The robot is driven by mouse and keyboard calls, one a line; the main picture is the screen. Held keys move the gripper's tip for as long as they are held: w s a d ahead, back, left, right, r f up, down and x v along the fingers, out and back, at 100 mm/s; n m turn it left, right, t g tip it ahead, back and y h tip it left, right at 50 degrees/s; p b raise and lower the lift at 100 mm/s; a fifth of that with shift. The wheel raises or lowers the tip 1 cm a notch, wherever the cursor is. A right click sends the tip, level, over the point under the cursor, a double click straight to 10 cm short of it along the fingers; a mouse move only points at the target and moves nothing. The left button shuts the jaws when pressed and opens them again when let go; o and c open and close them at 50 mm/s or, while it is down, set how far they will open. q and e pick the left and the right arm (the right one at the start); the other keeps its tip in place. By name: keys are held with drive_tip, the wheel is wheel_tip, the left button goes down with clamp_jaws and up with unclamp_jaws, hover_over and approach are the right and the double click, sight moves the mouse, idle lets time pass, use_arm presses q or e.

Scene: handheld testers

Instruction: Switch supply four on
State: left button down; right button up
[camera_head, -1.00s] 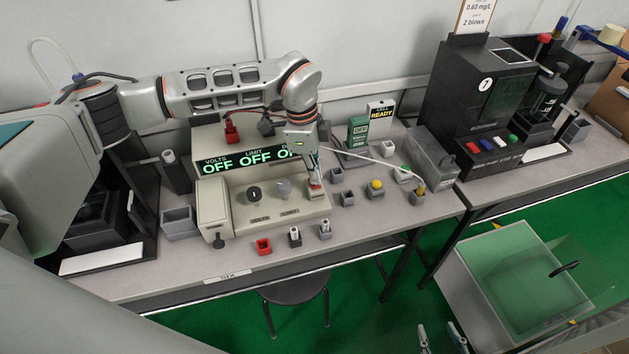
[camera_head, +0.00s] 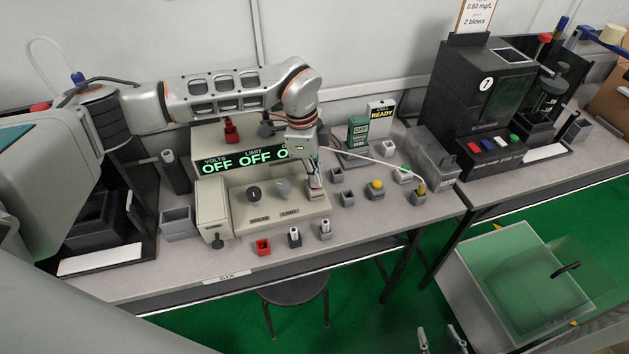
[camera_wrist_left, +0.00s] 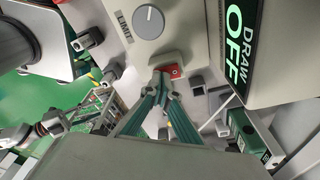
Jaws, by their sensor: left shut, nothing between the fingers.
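The beige supply (camera_head: 211,208) stands on the bench with its green displays (camera_head: 240,161) reading OFF, the third partly hidden by my arm. My left gripper (camera_head: 316,194) is shut and empty over the right end of its sloping panel. In the left wrist view, the shut fingertips (camera_wrist_left: 161,76) are at a red switch (camera_wrist_left: 175,71) on the supply's panel, beside the LIMIT knob (camera_wrist_left: 149,19). I cannot tell if they touch it. No number four is readable on the supply. My right gripper (camera_head: 440,340) shows at the bottom edge with its fingertips apart.
Small holders, one with a yellow knob (camera_head: 376,185), stand right of the supply. A red block (camera_head: 263,246) lies in front. A green meter (camera_head: 357,131) and a READY box (camera_head: 381,118) stand behind. A dark machine (camera_head: 480,90) is at the right. A stool (camera_head: 295,290) is below.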

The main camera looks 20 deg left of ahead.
use_arm(q)
drive_tip(key=shift+r+p, duration=1.45)
drive_tip(key=shift+r, duration=0.5)
drive_tip(key=shift+r+p, duration=1)
drive_tip(key=shift+r, duration=0.55)
drive_tip(key=shift+s+f, duration=0.1)
drive_tip(key=shift+f, duration=0.05)
